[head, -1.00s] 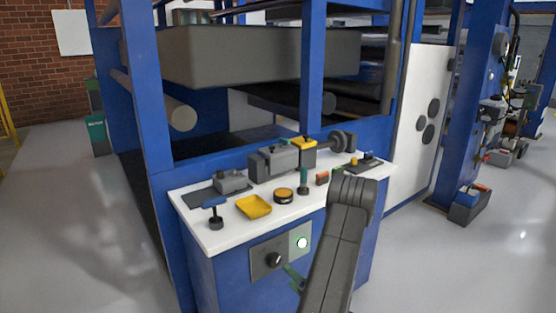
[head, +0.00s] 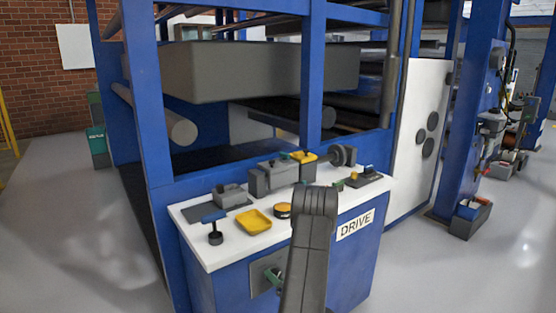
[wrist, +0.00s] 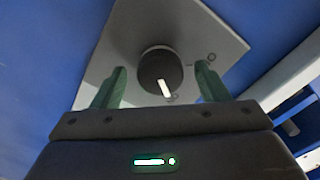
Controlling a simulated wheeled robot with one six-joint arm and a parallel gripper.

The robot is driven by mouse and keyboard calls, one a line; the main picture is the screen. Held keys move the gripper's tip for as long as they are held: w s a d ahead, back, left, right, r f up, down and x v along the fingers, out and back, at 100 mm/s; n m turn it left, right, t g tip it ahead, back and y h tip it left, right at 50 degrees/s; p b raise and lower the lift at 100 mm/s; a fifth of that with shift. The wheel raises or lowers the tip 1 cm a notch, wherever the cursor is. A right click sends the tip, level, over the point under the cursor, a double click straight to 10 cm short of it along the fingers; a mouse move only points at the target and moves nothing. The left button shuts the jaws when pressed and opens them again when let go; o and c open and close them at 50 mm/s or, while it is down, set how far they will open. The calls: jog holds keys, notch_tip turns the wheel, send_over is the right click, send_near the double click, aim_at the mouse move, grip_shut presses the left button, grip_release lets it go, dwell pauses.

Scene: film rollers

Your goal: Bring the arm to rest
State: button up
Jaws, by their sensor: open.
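My gripper (wrist: 161,70) is open in the wrist view, with its two green fingers apart. A round black knob (wrist: 150,62) with a white pointer lies between and just beyond the fingertips. I cannot tell whether the fingers touch it. The knob sits on a grey plate (wrist: 205,30) on a blue panel. In the head view my arm stands in front of the cabinet, and a green part of my gripper (head: 275,277) shows before the grey plate (head: 256,272). The knob is hidden there.
The white cabinet top (head: 200,240) holds a blue-topped stand (head: 215,227), a yellow tray (head: 254,221), an orange-topped disc (head: 283,210) and grey blocks. A DRIVE label (head: 355,225) is on the cabinet front. Open floor (head: 455,275) lies to the right.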

jog(key=shift+n+p, duration=2)
jog(key=shift+n, duration=2.7)
jog(key=shift+d, duration=0.15)
